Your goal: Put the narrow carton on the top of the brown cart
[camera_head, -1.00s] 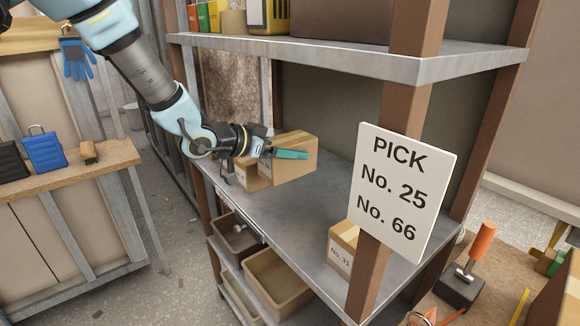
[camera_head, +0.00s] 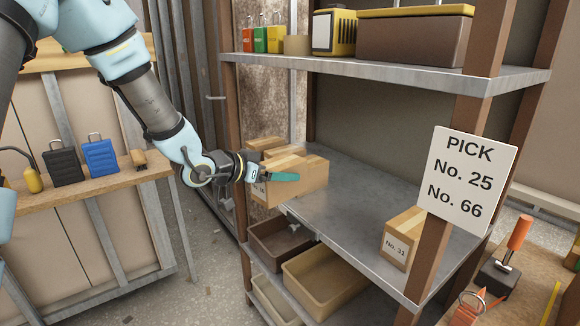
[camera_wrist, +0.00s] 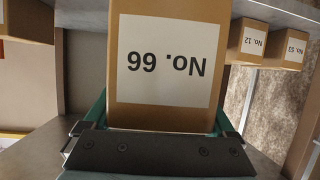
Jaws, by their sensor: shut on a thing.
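My gripper (camera_head: 283,177) is shut on a carton (camera_head: 310,178) labelled No. 66, its teal fingers on the carton's sides. In the wrist view the carton (camera_wrist: 165,25) fills the middle, its label upside down. In the head view it is at the left edge of the middle shelf; whether it touches the shelf is hard to tell. Its far side is hidden. I cannot tell from its shape whether it is the narrow carton. No brown cart can be made out with certainty.
The middle shelf (camera_head: 350,190) holds another carton (camera_head: 403,238) near its front post and more behind the held one (camera_head: 265,143). Bins (camera_head: 325,278) sit below. A PICK sign (camera_head: 460,178) hangs on the post. A tool-covered wooden surface (camera_head: 540,262) is at the lower right. Floor is open at left.

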